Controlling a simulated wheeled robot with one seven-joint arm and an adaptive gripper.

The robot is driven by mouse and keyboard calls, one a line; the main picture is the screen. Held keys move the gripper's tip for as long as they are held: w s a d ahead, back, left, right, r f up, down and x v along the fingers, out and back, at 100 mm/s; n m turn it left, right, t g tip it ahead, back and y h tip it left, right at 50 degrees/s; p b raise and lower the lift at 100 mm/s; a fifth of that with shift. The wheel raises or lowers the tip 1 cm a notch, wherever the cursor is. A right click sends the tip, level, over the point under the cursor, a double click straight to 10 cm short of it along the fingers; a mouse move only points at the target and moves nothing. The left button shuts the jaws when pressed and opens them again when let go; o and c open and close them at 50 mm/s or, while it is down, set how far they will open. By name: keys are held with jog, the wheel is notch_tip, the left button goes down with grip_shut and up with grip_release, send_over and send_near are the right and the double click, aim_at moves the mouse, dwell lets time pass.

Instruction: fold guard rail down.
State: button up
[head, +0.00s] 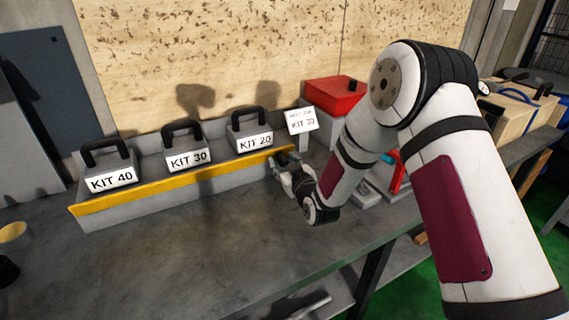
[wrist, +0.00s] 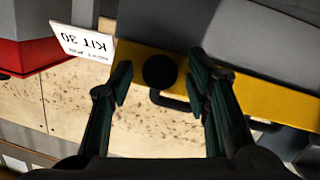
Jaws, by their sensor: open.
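The guard rail (head: 190,182) is a long yellow bar along the front of a grey rack, standing in front of the kit boxes. In the wrist view the yellow rail (wrist: 265,98) runs in from the right, and a round black knob (wrist: 160,70) shows at its end. My gripper (head: 284,161) is at the right end of the rail. In the wrist view my gripper (wrist: 162,85) is open, with the knob between its two fingers. I cannot tell whether either finger touches the knob. In the head view the gripper hides the knob.
Boxes labelled KIT 40 (head: 110,166), KIT 30 (head: 187,147) and KIT 20 (head: 250,132) sit behind the rail. A KIT 30 sign (head: 301,121) and a red box (head: 333,97) stand right of the rack.

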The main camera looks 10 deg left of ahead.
jog(key=shift+s, duration=0.1)
jog(key=v, duration=1.2)
